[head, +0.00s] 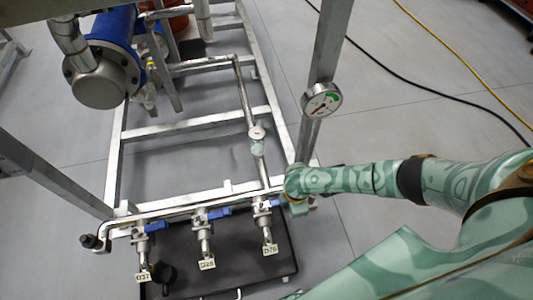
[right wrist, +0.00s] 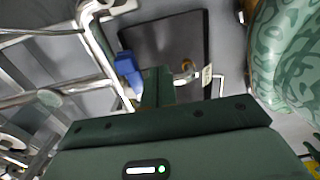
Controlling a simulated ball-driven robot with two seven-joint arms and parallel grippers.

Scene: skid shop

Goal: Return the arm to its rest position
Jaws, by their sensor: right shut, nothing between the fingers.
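My right arm (head: 350,179) reaches in from the right in the head view. Its hand end is beside the right-hand blue-handled valve (head: 262,203) at the front pipe of the skid. In the right wrist view my right gripper (right wrist: 158,86) is shut with nothing in it. A blue valve handle (right wrist: 128,70) shows just left of the fingers; I cannot tell whether they touch. My left gripper is not in view.
Two more blue-handled valves (head: 212,213) (head: 148,227) line the front pipe, with tags hanging below. A black mat or tray (head: 215,275) lies under them. A metal post with a gauge (head: 321,99) rises beside my arm. Black and yellow cables (head: 455,52) cross the floor on the right.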

